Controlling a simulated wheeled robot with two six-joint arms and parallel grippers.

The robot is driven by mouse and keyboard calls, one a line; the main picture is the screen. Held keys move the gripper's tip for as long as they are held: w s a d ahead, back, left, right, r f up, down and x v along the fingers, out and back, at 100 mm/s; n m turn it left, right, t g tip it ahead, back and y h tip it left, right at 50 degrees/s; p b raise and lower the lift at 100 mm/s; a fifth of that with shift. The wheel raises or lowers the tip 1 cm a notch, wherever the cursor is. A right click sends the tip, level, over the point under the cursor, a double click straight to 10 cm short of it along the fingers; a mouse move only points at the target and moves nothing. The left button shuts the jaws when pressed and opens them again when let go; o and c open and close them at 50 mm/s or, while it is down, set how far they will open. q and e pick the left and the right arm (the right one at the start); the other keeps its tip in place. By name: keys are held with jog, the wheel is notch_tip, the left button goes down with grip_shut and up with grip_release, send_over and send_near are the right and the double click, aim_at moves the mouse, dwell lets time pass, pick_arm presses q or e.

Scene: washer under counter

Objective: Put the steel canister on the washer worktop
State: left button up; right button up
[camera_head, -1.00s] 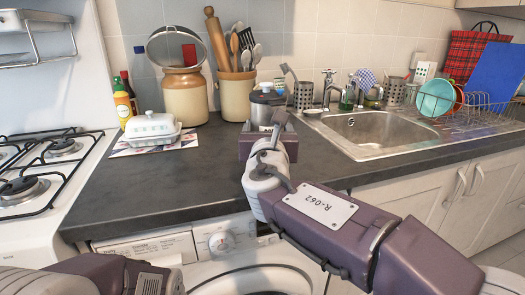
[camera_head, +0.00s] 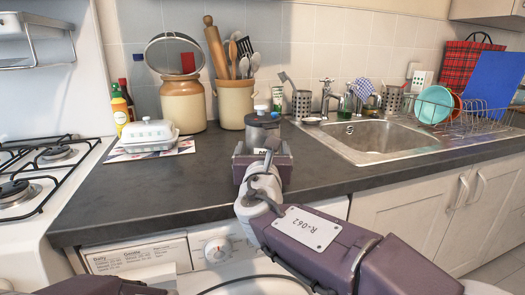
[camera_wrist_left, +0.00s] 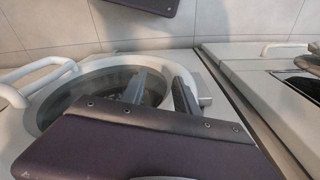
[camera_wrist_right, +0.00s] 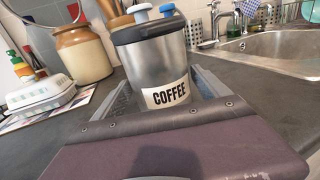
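The steel canister (camera_head: 262,131) has a dark lid and a COFFEE label, seen in the right wrist view (camera_wrist_right: 158,65). It stands upright between the fingers of my right gripper (camera_wrist_right: 160,90), which is shut on its sides. The canister is over the dark worktop (camera_head: 150,190), near the middle and right of the utensil crock. Its base is hidden by the gripper, so I cannot tell whether it touches the surface. The washer (camera_head: 215,248) is under the front of the worktop. My left gripper (camera_wrist_left: 160,92) is empty, its fingers apart, in front of the washer's round door.
A butter dish (camera_head: 150,135), a large jar (camera_head: 183,103) and a utensil crock (camera_head: 235,103) stand along the back. The gas hob (camera_head: 45,165) is left, the sink (camera_head: 375,138) right. The worktop's front left and middle are clear.

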jog(key=shift+r, duration=0.15)
jog(key=shift+s+r, duration=0.1)
jog(key=shift+s, duration=0.15)
jog(key=s+p, duration=0.2)
jog(key=s, duration=0.9)
jog(key=shift+s, duration=0.3)
